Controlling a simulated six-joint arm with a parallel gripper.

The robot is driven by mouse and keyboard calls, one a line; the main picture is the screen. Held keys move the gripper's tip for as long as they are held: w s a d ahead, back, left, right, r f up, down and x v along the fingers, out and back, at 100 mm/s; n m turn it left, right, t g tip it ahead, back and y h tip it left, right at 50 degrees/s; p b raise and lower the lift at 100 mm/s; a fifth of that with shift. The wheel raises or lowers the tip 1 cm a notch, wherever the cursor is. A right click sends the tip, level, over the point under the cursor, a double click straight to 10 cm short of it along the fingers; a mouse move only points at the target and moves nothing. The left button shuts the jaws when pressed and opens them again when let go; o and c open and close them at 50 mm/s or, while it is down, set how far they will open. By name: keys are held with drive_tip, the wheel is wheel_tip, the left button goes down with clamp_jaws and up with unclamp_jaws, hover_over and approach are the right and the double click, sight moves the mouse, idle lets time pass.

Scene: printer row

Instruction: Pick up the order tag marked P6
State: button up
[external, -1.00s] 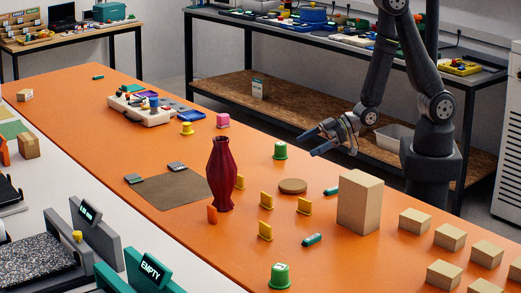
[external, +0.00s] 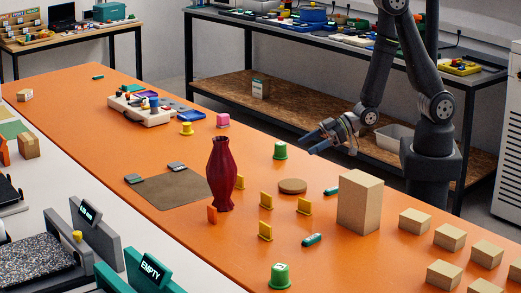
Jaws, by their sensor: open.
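Several small yellow upright tags stand on the orange table: one behind the vase (external: 240,182), one right of the vase (external: 266,200), one farther right (external: 304,206) and one nearer the camera (external: 265,231). A small orange piece (external: 212,215) stands at the vase's foot. No marking can be read on any of them, so I cannot tell which is P6. My gripper (external: 312,143) is open and empty, above the table's far side, up and right of the green capped piece (external: 280,151) in the picture. It is apart from all the tags.
A tall dark red vase (external: 221,175) stands among the tags and partly hides one. A tall cardboard box (external: 360,202) stands to the right, with several small boxes (external: 415,221) beyond. A round brown disc (external: 292,186) and teal cylinders (external: 312,240) lie nearby. The far-left table is clearer.

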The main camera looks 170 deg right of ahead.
drive_tip(key=w+d+n+g+y, duration=0.1)
drive_tip(key=d+g+y, duration=0.25)
drive_tip(key=d, duration=0.95)
drive_tip(key=n+t+y, duration=0.2)
drive_tip(key=n+y, duration=0.1)
drive_tip(key=y, duration=0.3)
approach(238, 175)
drive_tip(key=shift+g, duration=0.25)
drive_tip(key=x, duration=0.5)
drive_tip(key=shift+d+f, duration=0.1)
drive_tip(key=shift+x, duration=2.55)
drive_tip(key=c, duration=1)
drive_tip(key=shift+c, duration=0.2)
